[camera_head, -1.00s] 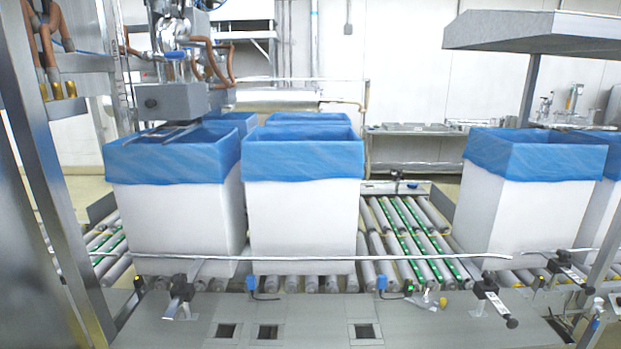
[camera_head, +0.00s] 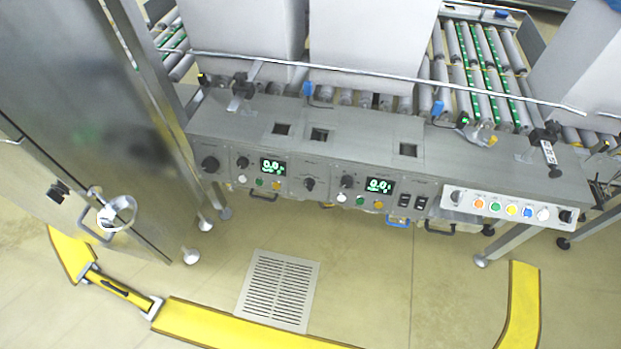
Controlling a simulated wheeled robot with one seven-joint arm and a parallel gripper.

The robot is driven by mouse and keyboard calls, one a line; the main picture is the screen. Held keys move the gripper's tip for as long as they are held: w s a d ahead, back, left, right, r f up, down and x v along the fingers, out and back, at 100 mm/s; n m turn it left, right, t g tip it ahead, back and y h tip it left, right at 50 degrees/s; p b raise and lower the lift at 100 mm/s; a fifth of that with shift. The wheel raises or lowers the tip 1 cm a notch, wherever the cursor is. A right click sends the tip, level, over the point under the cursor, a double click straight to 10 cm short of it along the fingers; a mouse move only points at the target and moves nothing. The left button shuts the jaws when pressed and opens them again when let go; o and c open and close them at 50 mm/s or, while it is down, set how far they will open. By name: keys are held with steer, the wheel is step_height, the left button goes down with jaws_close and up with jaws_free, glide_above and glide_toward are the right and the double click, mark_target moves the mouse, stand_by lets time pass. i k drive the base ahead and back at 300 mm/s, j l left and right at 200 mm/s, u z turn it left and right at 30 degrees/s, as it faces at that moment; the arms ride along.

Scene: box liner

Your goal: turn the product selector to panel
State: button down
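A grey control panel (camera_head: 330,178) runs along the front of the conveyor. It carries several black rotary knobs: a large one (camera_head: 210,164) at the far left, one (camera_head: 243,162) left of a green display (camera_head: 272,167), one (camera_head: 309,184) in the middle, and one (camera_head: 347,181) left of a second green display (camera_head: 380,186). The labels are too small to read, so I cannot tell which knob is the product selector. My gripper is not in view.
White boxes (camera_head: 375,45) stand on the roller conveyor behind a metal rail (camera_head: 380,76). Yellow floor barriers (camera_head: 230,325) lie in front. The floor around the drain grate (camera_head: 278,290) is clear.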

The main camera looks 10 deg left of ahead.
mark_target(309, 184)
steer(key=i+j, duration=0.1)
steer(key=j, duration=0.45)
steer(key=i+j, duration=0.1)
steer(key=j, duration=0.4)
steer(key=i+j, duration=0.1)
steer(key=j, duration=0.45)
